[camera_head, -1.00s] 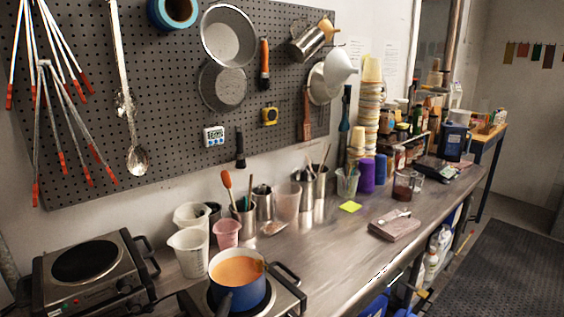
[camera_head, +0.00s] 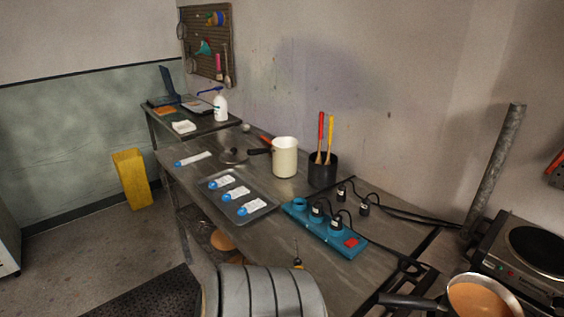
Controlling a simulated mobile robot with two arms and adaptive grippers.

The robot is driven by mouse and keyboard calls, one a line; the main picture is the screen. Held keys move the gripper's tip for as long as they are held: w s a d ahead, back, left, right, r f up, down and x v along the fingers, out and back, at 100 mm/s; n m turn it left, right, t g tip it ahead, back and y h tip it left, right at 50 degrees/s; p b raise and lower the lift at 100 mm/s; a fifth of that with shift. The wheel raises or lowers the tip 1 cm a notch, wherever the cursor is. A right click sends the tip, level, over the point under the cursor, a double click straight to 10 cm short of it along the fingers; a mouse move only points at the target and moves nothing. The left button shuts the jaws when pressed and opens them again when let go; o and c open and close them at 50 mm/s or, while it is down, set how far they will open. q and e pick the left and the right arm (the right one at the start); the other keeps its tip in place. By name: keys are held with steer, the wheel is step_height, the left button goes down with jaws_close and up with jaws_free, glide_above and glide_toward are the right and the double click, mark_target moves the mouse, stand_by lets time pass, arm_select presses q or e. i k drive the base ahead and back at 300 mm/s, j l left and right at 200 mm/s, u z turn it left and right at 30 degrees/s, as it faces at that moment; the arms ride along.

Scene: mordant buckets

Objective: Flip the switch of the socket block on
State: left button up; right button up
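The socket block (camera_head: 325,229) is a long teal power strip lying on the metal table in the head view. Its red switch (camera_head: 351,242) is at its near right end. I cannot tell from this distance which way the switch is tipped. Dark plugs with white labels (camera_head: 336,222) sit in the block, and the socket at its far left end (camera_head: 299,203) looks empty.
A black pot with red and yellow handled tools (camera_head: 323,169) and a cream saucepan (camera_head: 285,158) stand behind the block. A metal tray (camera_head: 262,207) lies to its left. Black cables run behind it. A hot plate (camera_head: 525,262) and a pan of orange liquid (camera_head: 480,301) are at right.

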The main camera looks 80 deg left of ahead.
mark_target(351, 242)
steer(key=u, duration=2.25)
steer(key=j+z, duration=0.1)
steer(key=j, duration=0.8)
steer(key=i, duration=0.05)
